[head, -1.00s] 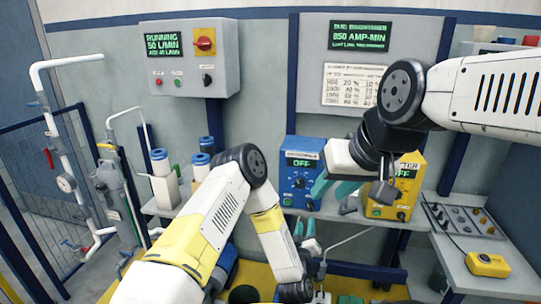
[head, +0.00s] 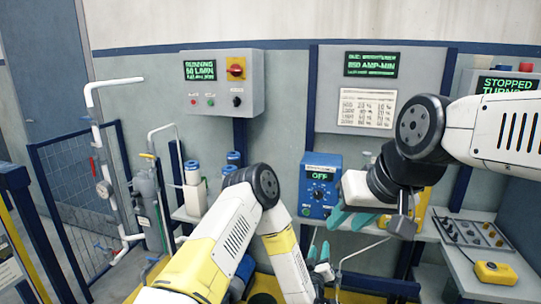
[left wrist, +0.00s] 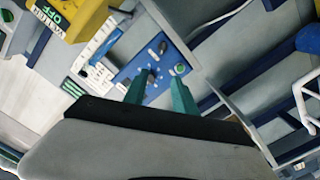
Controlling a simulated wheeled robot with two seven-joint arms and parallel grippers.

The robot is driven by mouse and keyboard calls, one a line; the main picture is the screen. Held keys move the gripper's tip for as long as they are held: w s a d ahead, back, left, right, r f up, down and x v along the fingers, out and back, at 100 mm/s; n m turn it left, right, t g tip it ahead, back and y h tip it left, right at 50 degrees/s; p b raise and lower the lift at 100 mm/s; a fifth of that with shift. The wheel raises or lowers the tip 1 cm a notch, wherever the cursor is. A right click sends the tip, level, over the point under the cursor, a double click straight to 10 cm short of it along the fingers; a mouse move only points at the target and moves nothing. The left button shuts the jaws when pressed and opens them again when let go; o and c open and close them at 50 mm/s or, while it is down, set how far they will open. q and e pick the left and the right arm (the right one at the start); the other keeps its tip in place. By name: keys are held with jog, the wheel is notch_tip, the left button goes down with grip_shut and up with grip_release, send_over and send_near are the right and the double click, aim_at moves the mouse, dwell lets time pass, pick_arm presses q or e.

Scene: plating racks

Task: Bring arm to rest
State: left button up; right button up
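My left gripper (head: 319,252) is low in the middle of the head view, below the shelf line, with its arm bent down from a raised elbow. In the left wrist view its two teal fingers (left wrist: 159,90) stand apart with nothing between them. My right gripper (head: 351,219) is higher, in front of the shelf with the power units, and its teal fingers point left. They look apart and empty. The right forearm reaches in from the right edge.
A blue power unit (head: 319,188) reading OFF stands on the shelf behind my right gripper; it also shows in the left wrist view (left wrist: 150,70). A yellow pendant (head: 495,272) lies on the right bench. Pipes (head: 107,160) and a blue fence (head: 75,190) stand left.

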pick_arm(q)
jog(key=w+r+m+g+h, duration=0.1)
jog(key=w+r+m+g, duration=0.1)
jog(key=w+r, duration=0.35)
jog(key=s+a+r+m+g+y, duration=0.1)
jog(key=s+a+r+g, duration=0.1)
jog(key=a+r, duration=0.55)
jog(key=s+a+r+m+g, duration=0.15)
jog(key=a+r, duration=0.35)
jog(key=r, duration=0.6)
jog(key=s+a+r+g+y, duration=0.2)
jog(key=s+a+r, duration=0.5)
jog(key=s+a, duration=0.35)
jog(key=s+a+g, duration=0.1)
jog(key=s+a, duration=0.1)
jog(key=s, duration=0.4)
jog(key=s+a+g, duration=0.1)
jog(key=s+a, duration=0.2)
jog(key=s, duration=0.3)
jog(key=s+a+g+y, duration=0.1)
jog(key=s+a, duration=0.1)
jog(key=s, duration=0.4)
jog(key=shift+s+a+r, duration=0.3)
jog(key=shift+s+r, duration=0.1)
jog(key=shift+r, duration=0.05)
jog(key=shift+d, duration=0.15)
